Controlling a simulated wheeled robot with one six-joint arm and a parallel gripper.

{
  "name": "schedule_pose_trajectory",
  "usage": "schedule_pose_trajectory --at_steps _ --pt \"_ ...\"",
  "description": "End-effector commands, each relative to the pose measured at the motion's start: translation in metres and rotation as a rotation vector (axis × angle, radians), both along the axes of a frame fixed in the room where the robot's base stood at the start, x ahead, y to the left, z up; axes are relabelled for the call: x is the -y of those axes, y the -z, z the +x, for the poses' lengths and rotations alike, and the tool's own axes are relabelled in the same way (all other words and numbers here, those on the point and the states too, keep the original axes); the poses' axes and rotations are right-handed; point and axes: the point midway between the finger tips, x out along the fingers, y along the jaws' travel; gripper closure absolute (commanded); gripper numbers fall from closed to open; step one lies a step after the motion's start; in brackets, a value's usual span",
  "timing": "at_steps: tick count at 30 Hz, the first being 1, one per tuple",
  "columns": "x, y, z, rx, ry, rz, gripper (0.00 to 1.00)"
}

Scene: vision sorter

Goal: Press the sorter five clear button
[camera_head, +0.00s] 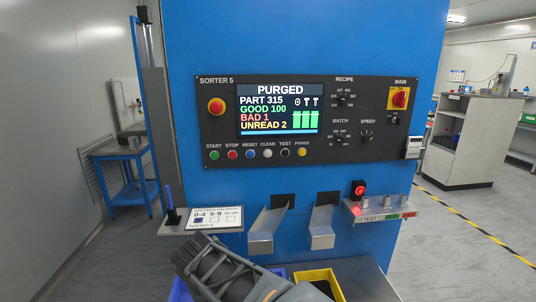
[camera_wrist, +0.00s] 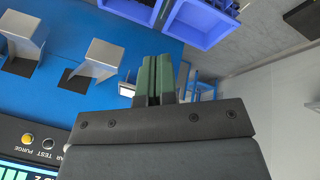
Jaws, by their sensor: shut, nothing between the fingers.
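The sorter 5 panel (camera_head: 330,150) is black on a blue cabinet, with its screen (camera_head: 278,109) reading PURGED. The clear button (camera_head: 268,153) is whitish, between the blue reset button (camera_head: 250,154) and the black test button (camera_head: 285,152). My gripper (camera_wrist: 157,62) has green fingers that are shut together and empty in the wrist view. That view is upside down; the yellow purge button (camera_wrist: 27,139) and the test button (camera_wrist: 48,143) show at lower left. The clear button is hidden there behind my gripper body. In the head view my dark arm is low, below the panel and apart from the button.
Two metal chutes (camera_head: 262,230) (camera_head: 321,226) stick out below the panel. A shelf with a card (camera_head: 215,217) and a pen is at left; a test shelf (camera_head: 378,212) with a red light is at right. A yellow bin (camera_head: 331,277) stands below.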

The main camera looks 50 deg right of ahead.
Motion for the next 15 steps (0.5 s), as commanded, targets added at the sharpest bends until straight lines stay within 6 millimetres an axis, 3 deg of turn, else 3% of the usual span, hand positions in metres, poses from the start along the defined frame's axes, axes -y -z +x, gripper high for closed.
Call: schedule_pose_trajectory --at_steps 3,9,15 --pt "0.068 -0.028 0.02 -0.003 0.163 -0.239 1.0" --pt "0.17 -0.086 0.05 0.081 0.366 -0.645 1.0" --pt "0.238 -0.136 0.075 0.219 0.445 -0.967 1.0"
